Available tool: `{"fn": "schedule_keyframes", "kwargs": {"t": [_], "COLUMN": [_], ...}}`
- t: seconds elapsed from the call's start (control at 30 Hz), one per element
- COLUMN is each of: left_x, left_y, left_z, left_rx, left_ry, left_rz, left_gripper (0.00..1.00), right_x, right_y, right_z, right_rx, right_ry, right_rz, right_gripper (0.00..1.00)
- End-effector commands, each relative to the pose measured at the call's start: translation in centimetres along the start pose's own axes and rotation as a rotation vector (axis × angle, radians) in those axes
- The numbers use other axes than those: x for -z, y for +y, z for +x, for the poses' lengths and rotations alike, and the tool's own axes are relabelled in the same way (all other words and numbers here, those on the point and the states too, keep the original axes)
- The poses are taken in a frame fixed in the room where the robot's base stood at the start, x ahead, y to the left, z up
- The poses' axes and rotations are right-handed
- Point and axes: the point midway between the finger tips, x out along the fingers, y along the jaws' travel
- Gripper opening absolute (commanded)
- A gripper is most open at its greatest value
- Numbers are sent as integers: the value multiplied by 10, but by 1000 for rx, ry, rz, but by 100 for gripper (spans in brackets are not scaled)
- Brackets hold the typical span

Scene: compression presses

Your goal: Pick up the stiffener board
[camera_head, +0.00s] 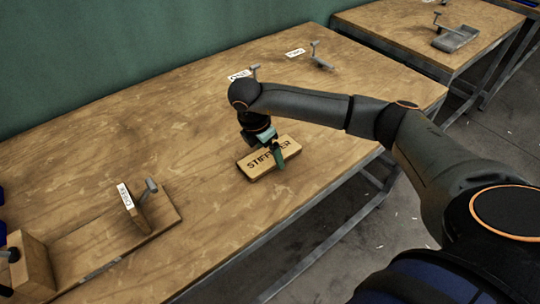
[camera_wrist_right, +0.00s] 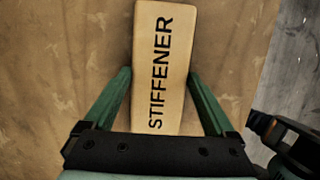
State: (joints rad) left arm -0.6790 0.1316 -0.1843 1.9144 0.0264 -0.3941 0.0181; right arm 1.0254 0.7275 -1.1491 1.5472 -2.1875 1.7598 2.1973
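The stiffener board (camera_head: 256,167) is a short, light wooden block with STIFFENER printed in black, lying flat on the large wooden table. My right gripper (camera_head: 273,152) is over its middle and hides part of the lettering in the head view. In the right wrist view the board (camera_wrist_right: 163,50) runs lengthwise between the two green fingers of my right gripper (camera_wrist_right: 159,74). My left gripper is not in view.
A wooden press fixture with a handle and label (camera_head: 125,195) stands at the front left. Labels and small handles marked TWO (camera_head: 295,53) are toward the back. A second table (camera_head: 385,30) holds a grey tray (camera_head: 456,39). Bare table surrounds the board.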

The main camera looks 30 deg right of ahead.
Motion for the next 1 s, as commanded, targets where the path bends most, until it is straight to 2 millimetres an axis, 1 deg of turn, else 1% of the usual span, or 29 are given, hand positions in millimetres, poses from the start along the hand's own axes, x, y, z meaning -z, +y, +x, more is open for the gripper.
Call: {"fn": "schedule_keyframes", "kwargs": {"t": [0.03, 0.07, 0.53, 0.83, 1.0], "left_x": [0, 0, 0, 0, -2], "left_y": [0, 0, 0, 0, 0], "left_z": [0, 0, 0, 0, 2], "left_rx": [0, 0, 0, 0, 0], "left_ry": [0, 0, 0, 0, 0], "left_rz": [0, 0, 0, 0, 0], "left_gripper": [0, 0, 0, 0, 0], "right_x": [0, 0, 0, 0, -4], "right_y": [0, 0, 0, 1, 2], "right_z": [0, 0, -1, -3, -15], "right_rx": [0, 0, -1, -2, -6], "right_ry": [0, 0, 0, 0, 1], "right_rz": [0, 0, 0, 0, 1], "right_gripper": [83, 80, 27, 26, 26]}}
